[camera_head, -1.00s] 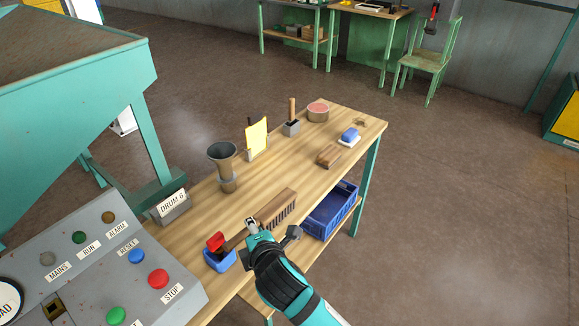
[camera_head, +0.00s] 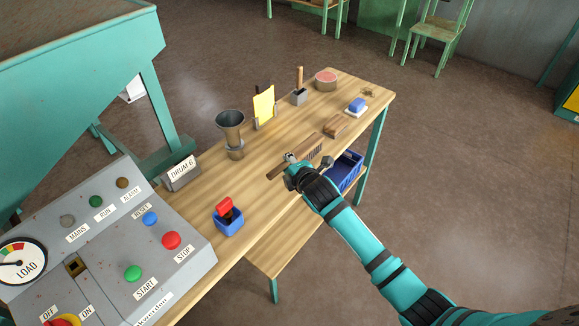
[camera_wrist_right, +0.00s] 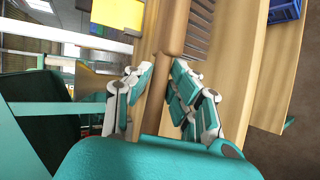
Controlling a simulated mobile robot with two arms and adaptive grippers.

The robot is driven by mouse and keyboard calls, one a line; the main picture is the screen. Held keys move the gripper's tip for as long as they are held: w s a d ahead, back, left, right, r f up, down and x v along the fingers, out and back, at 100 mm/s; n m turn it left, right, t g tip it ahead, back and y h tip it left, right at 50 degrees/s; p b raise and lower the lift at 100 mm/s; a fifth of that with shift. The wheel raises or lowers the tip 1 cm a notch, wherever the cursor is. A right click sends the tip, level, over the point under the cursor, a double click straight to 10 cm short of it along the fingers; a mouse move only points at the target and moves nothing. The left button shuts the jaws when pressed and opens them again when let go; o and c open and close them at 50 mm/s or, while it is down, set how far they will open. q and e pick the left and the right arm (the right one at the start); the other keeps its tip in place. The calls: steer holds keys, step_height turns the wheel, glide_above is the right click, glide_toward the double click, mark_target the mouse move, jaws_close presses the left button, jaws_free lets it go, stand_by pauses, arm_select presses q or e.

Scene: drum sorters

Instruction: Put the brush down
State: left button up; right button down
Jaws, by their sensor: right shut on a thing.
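The brush (camera_head: 308,149) is brown and wooden, with a row of dark bristles along one side. My right gripper (camera_head: 294,160) is shut around its handle. In the wrist view the brush (camera_wrist_right: 174,28) passes between the two fingers of my right gripper (camera_wrist_right: 155,92), with its bristles toward the right. The brush is over the front part of the wooden table (camera_head: 190,235); whether it touches the top I cannot tell. My left gripper is not in view.
A blue box (camera_head: 229,228) with a red-topped thing stands front left. A blue crate (camera_head: 345,172) is below. The table between box and brush is clear.

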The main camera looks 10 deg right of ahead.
steer(key=shift+f, duration=0.85)
steer(key=c, duration=1.2)
jaws_free()
steer(key=shift+s, duration=0.15)
